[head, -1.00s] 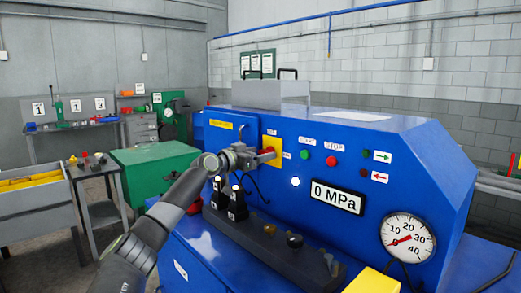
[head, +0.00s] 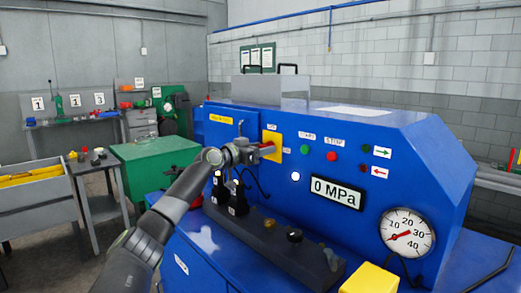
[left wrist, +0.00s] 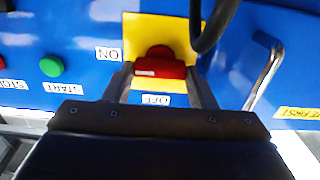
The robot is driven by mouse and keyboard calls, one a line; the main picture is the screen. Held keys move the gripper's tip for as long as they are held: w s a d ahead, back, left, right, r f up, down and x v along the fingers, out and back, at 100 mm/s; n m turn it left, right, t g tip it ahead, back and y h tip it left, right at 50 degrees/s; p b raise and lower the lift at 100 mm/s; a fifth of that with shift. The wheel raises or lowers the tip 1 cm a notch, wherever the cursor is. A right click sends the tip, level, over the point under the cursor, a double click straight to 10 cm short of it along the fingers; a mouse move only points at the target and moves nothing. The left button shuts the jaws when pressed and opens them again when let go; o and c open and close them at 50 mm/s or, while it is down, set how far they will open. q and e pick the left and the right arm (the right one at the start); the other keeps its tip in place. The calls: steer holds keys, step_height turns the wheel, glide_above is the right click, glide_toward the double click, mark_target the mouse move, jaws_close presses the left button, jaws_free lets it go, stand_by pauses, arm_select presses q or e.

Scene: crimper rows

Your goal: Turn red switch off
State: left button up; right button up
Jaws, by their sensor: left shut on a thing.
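The red switch (head: 267,149) sits on a yellow plate (head: 279,140) on the front of the blue machine. In the left wrist view, the red switch (left wrist: 160,68) lies between the two fingers, its bar running left to right. The ON label (left wrist: 108,54) is beside the yellow plate (left wrist: 135,28), and the OFF label (left wrist: 155,100) is at its edge nearest my gripper. My left gripper (head: 258,151) is shut on the switch; its fingers (left wrist: 162,86) reach either side of it. The fingers partly hide the switch in the head view. My right gripper is not in view.
The machine carries a green START button (head: 304,150), a red STOP button (head: 331,156), a 0 MPa display (head: 337,192) and a gauge (head: 407,232). A black cable (left wrist: 212,22) hangs close to my gripper. A dark block (head: 270,240) stands below the panel.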

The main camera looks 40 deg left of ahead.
arm_select(q)
steer(key=shift+n, duration=0.3)
steer(key=shift+a+f+n+p, duration=0.1)
steer(key=shift+n+p, duration=0.75)
steer(key=shift+n, duration=3.4)
steer(key=shift+a+n+p, duration=0.1)
steer(key=shift+n+p, duration=0.75)
steer(key=shift+n, duration=3.4)
steer(key=o, duration=1)
steer(key=shift+f, duration=0.1)
